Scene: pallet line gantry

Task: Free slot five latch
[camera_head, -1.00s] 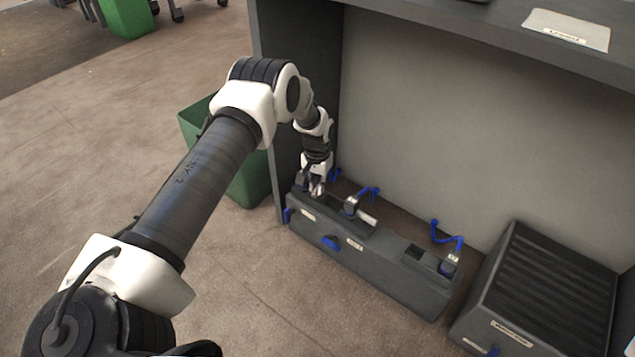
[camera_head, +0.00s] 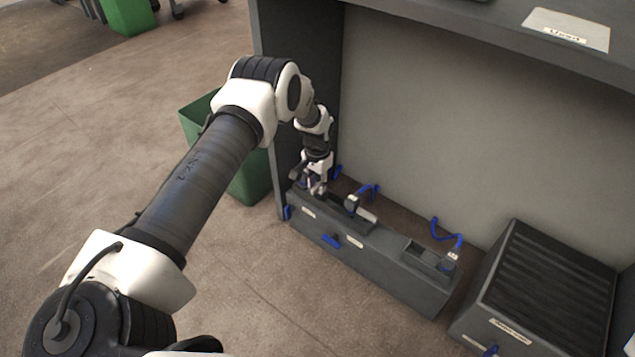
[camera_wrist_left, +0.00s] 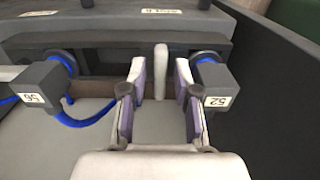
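A long dark grey unit (camera_head: 385,265) stands on the floor in the bay, with blue cables and plug-like blocks along its top. My left gripper (camera_head: 317,190) is over its left end. In the left wrist view my left gripper (camera_wrist_left: 160,95) is open, with a finger on each side of a pale upright tab (camera_wrist_left: 161,68), which looks like a latch lever. I cannot tell whether the fingers touch it. Labelled dark blocks stand to the left (camera_wrist_left: 45,88) and right (camera_wrist_left: 217,85) of the fingers; their labels appear upside down. My right gripper is out of view.
A ribbed dark box (camera_head: 540,290) stands right of the unit. A green bin (camera_head: 250,180) is behind my left arm, outside the bay's side wall. A blue cable (camera_wrist_left: 85,118) loops beside the left finger. The floor in front is clear.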

